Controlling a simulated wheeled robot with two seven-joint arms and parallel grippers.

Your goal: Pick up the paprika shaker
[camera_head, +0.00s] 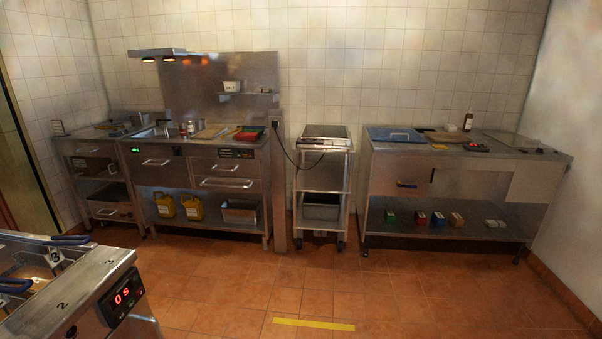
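Small shaker-like containers (190,128) stand close together on the steel counter (200,143) under the heat lamps, at the back left. They show reddish and pale tones, but they are too small for me to tell which one is the paprika shaker. Neither of my grippers is in view.
A fryer (70,290) with a red display fills the near left corner. A wheeled steel cart (322,190) stands between the counters, with a cable hanging to its left. Yellow jugs (193,207) sit on the left lower shelf. The tiled floor (300,270) is clear, with a yellow strip (314,324).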

